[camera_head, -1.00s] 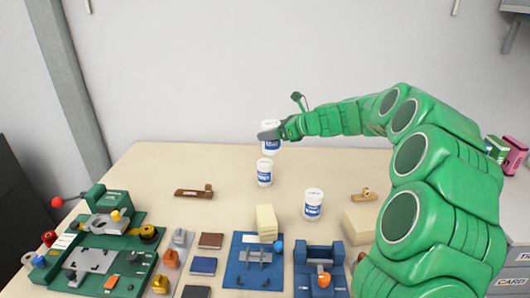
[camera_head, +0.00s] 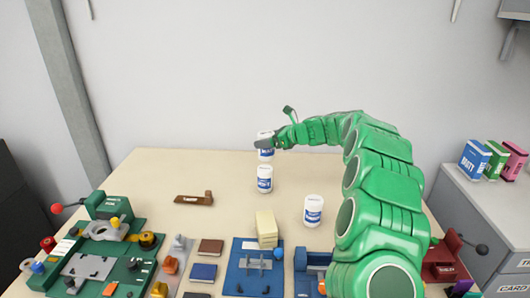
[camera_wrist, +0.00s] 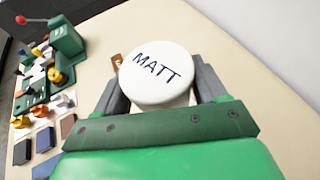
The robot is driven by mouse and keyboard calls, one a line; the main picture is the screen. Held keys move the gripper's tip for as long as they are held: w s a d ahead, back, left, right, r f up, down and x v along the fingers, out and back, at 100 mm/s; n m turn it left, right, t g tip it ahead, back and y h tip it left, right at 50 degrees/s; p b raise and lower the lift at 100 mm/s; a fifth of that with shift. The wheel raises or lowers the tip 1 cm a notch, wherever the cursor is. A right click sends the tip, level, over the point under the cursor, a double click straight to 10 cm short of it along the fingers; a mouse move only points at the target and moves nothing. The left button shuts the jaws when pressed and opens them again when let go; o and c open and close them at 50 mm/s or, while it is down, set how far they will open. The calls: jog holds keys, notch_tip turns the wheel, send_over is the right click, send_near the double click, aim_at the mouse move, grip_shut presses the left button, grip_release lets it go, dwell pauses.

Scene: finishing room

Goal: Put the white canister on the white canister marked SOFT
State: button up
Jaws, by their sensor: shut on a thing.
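My gripper (camera_head: 266,144) is shut on a white canister (camera_head: 265,153) with a blue label. Its lid reads MATT in the wrist view (camera_wrist: 160,72), where the dark fingers clasp it on both sides. In the head view a second white canister (camera_head: 264,180) with a blue label stands upright on the table, just below the held one in the picture. I cannot tell whether the two touch or how far apart they are in depth. A third white canister (camera_head: 313,211) stands to the right, nearer me. The label words on the standing canisters are too small to read.
A brown wooden piece (camera_head: 194,199) lies left of the standing canisters. A cream block stack (camera_head: 266,229), a blue fixture (camera_head: 252,268) and a green machine (camera_head: 108,255) occupy the front. A side cabinet (camera_head: 480,210) bears several boxes. The table's back left is clear.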

aim_at(265, 151)
jog(key=shift+w+a+f, duration=0.15)
jog(key=shift+w+f, duration=0.55)
jog(key=shift+f, duration=0.25)
jog(key=shift+w+a+f, duration=0.15)
jog(key=shift+w+f, duration=0.55)
jog(key=shift+f, duration=1.6)
jog(key=o, duration=1.3)
jog(key=shift+f, duration=0.1)
